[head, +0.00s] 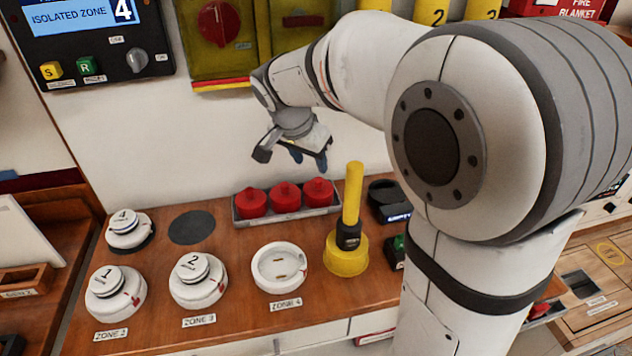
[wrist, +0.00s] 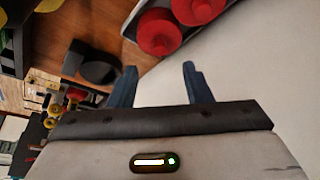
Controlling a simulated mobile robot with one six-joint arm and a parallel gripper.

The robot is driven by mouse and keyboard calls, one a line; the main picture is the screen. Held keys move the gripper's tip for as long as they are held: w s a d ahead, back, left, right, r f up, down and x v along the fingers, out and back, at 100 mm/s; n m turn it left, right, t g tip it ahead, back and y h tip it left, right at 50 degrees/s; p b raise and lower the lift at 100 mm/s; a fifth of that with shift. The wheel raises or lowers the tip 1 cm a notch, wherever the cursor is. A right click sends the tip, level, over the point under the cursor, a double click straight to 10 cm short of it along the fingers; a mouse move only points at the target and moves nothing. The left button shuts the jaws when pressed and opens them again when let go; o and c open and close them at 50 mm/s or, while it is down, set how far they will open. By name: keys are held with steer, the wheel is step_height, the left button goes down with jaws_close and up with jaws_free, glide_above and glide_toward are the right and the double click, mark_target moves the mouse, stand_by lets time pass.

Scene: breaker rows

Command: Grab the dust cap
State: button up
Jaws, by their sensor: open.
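Three red caps, which look like the dust caps, sit in a row in a grey tray (head: 288,217) on the wooden bench: a left cap (head: 251,202), a middle cap (head: 286,196) and a right cap (head: 318,191). My gripper (head: 308,160) is open and empty, above and behind the tray's right part. In the wrist view, the blue fingers of my gripper (wrist: 159,70) stand apart with nothing between them. Two red caps show beyond them at the top, a nearer cap (wrist: 158,33) and another cap (wrist: 196,8) partly cut off.
A yellow tool (head: 347,255) with an upright handle stands right of the tray's front. White detectors (head: 116,292) (head: 198,279) and a bare white base (head: 280,268) stand in front. A dark round pad (head: 192,227) lies left of the tray. The wall (head: 150,140) rises behind.

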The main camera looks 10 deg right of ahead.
mark_target(318, 180)
steer(key=x, duration=0.8)
steer(key=shift+c, duration=0.5)
jaws_close()
